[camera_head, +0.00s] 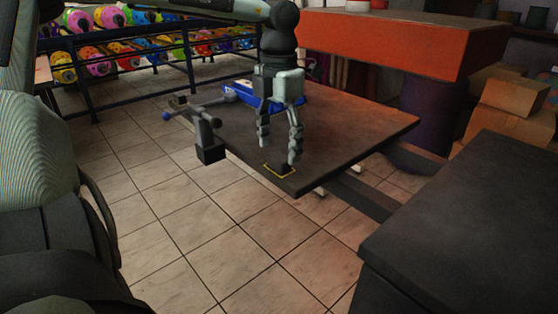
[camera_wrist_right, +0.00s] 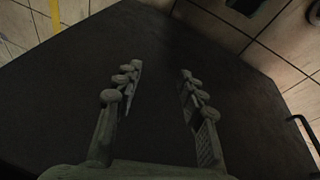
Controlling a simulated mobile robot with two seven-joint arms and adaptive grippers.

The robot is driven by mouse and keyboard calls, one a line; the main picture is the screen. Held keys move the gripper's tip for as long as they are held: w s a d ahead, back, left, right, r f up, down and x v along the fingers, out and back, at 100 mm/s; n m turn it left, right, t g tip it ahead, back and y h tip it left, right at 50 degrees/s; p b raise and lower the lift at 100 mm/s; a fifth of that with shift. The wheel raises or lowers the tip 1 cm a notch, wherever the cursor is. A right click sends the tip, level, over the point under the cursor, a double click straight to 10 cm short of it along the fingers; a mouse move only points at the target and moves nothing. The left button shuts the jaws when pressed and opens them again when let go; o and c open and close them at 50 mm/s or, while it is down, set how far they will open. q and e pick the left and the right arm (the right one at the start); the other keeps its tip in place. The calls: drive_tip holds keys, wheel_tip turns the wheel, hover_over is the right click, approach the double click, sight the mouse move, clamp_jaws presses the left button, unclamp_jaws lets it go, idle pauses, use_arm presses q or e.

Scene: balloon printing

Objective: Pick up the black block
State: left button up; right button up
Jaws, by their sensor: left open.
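A small black block (camera_head: 285,168) sits near the front corner of the dark table (camera_head: 358,122), at a yellow square outline (camera_head: 266,167). My left gripper (camera_head: 279,153) is in the middle of the head view, pointing down just above the block. Its two fingers are apart with nothing between them, and one fingertip partly overlaps the block in the picture. My right gripper (camera_wrist_right: 161,70) shows in the right wrist view, open and empty over a dark flat surface (camera_wrist_right: 155,125).
A dark box-like surface (camera_head: 470,220) fills the lower right. A rack of colourful rolls (camera_head: 160,50) and an orange counter (camera_head: 400,38) stand behind.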

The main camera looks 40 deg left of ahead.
use_arm(q)
drive_tip(key=shift+f, duration=0.95)
use_arm(e)
drive_tip(key=shift+s+d+f, duration=0.15)
drive_tip(key=shift+d+f, duration=0.05)
drive_tip(key=shift+f, duration=0.25)
use_arm(q)
drive_tip(key=c, duration=1)
drive_tip(key=shift+c, duration=0.7)
use_arm(e)
drive_tip(key=shift+w+a+r, duration=0.15)
drive_tip(key=shift+w+a, duration=0.05)
drive_tip(key=shift+a, duration=0.2)
use_arm(q)
drive_tip(key=shift+r, duration=0.1)
